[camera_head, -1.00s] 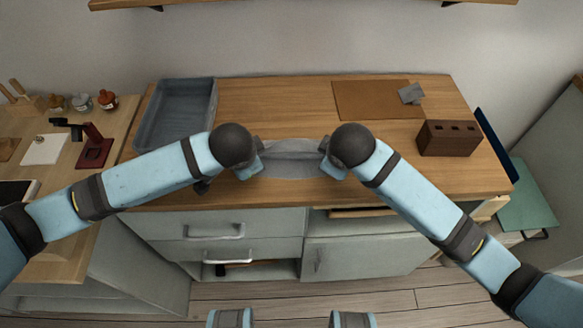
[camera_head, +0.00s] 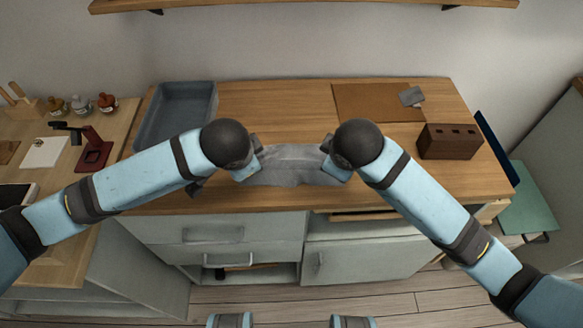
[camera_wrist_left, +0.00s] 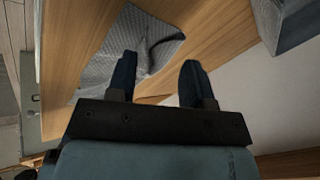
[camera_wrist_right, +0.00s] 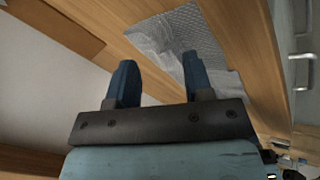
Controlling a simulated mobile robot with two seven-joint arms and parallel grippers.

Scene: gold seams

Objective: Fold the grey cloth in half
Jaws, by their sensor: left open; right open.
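The grey cloth (camera_head: 290,165) lies on the wooden worktop near its front edge, between my two grippers. It looks wrinkled, and its ends are partly hidden by the grippers in the head view. My left gripper (camera_head: 250,168) is open at the cloth's left end; in the left wrist view its fingers (camera_wrist_left: 155,75) are apart with the cloth (camera_wrist_left: 115,50) beyond them. My right gripper (camera_head: 333,168) is open at the cloth's right end; in the right wrist view its fingers (camera_wrist_right: 158,78) are apart, near the cloth (camera_wrist_right: 175,40). I cannot tell whether either touches the cloth.
A grey tray (camera_head: 150,125) stands at the worktop's back left. A brown mat (camera_head: 365,103) with a small grey object (camera_head: 412,96) lies at the back right, near a dark brown block with holes (camera_head: 449,142). The back middle of the worktop is clear.

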